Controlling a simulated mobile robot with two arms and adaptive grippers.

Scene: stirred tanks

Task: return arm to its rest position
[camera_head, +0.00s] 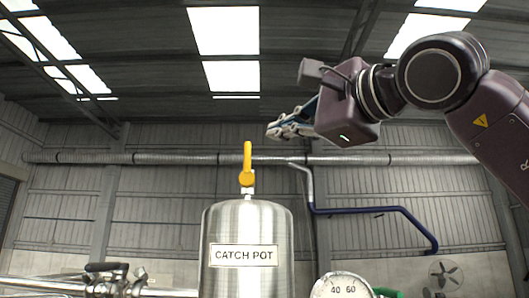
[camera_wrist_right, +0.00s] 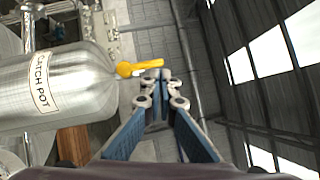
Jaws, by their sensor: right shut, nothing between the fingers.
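My right gripper (camera_head: 280,129) comes in from the right in the head view, held high, up and to the right of the catch pot. It also shows in the right wrist view (camera_wrist_right: 153,82), where its blue fingers run together at the tips, shut with nothing between them. The steel catch pot (camera_head: 247,225) stands upright in the head view with a yellow valve handle (camera_head: 247,160) pointing up on its top. In the wrist view the yellow handle (camera_wrist_right: 145,66) appears close beside the fingertips, though I cannot tell the gap in depth. My left gripper is not in view.
A round gauge (camera_head: 341,287) sits at the bottom right of the catch pot, with a green part (camera_head: 387,293) beside it. Steel pipework with a valve (camera_head: 107,279) is at lower left. A horizontal pipe (camera_head: 190,158) and a blue pipe (camera_head: 375,209) run along the back wall.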

